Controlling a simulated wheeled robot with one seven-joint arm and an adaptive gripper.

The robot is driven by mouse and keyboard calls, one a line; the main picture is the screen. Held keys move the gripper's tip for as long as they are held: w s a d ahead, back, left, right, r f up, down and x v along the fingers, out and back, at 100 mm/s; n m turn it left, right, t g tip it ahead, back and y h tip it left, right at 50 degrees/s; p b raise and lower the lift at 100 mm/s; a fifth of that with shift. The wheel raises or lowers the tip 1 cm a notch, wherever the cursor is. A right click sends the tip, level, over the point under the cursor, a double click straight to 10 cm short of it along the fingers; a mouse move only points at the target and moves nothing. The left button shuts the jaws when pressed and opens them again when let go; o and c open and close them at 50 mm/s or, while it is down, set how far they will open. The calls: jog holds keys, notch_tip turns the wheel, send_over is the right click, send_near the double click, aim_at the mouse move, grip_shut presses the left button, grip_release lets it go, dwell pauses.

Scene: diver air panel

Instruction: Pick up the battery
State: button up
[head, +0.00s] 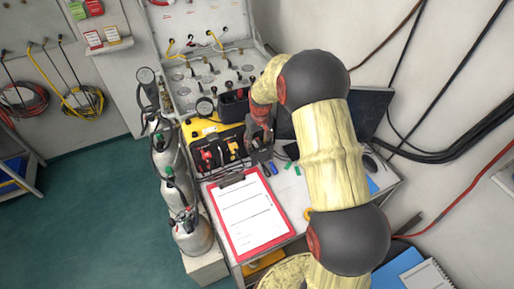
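What looks like the battery (201,129), a yellow and black block with red and dark parts at its front, stands on the desk below the open air panel in the head view. Its exact outline is hard to tell among the clutter. My gripper (258,151) points down just right of it, close to its right end. The gripper is small and dark here, and I cannot tell whether its fingers are open or touch anything. My arm hides part of the desk to the right.
A red clipboard (249,216) with white paper lies at the desk's front. Grey gas cylinders (189,233) with gauges stand at the left. A dark bin (233,106) sits behind the battery. Small green and blue items lie right of the gripper, before a dark screen (371,110).

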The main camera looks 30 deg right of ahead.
grip_shut()
dwell(0.5)
